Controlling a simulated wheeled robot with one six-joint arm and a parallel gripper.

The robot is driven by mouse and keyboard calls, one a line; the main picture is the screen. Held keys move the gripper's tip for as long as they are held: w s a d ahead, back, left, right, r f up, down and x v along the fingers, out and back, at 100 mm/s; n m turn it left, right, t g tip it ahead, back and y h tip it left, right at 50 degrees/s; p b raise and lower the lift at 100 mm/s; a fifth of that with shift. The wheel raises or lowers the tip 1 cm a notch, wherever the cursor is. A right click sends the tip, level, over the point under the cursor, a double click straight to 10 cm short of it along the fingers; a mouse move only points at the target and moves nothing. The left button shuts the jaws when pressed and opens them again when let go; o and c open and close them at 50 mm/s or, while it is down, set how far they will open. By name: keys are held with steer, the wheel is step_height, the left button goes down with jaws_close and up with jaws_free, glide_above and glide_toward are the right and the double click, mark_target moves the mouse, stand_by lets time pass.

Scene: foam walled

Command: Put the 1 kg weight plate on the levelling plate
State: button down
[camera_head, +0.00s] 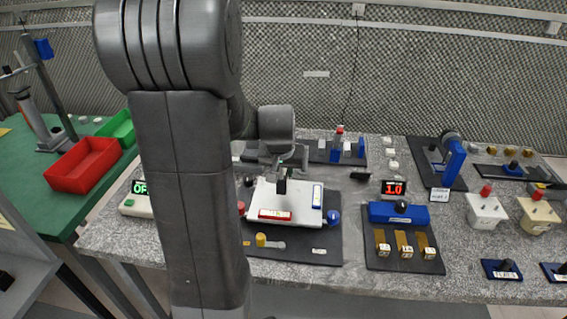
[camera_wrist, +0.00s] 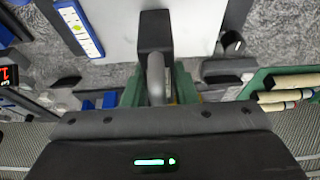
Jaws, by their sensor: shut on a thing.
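The levelling plate (camera_head: 299,196) is a white square plate with a red-framed vial at its front edge and a blue-framed vial at its right. It stands on a black base. In the wrist view the plate (camera_wrist: 118,22) fills the upper middle. My gripper (camera_head: 282,172) is above the plate, shut on a dark piece (camera_head: 281,187). In the wrist view the dark piece (camera_wrist: 154,28) appears over the plate with a grey rod below it. I cannot tell whether it touches the plate, and no label identifying it as the 1 kg weight plate is readable.
Coloured knobs, blue (camera_head: 333,217) and yellow (camera_head: 261,240), surround the plate. To the right, a blue block with a black knob (camera_head: 398,212) stands behind several brass pieces, near a display (camera_head: 394,188) reading 1.0. A red bin (camera_head: 82,165) is on the green table. My arm hides part of the bench.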

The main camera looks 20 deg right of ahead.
steer(key=shift+f, duration=1.65)
steer(key=shift+f, duration=0.15)
steer(key=c, duration=1.2)
jaws_free()
steer(key=shift+o, duration=0.2)
steer(key=shift+s+r, duration=0.1)
steer(key=shift+r, duration=0.4)
steer(key=v, duration=1.1)
steer(key=shift+s+a, duration=0.1)
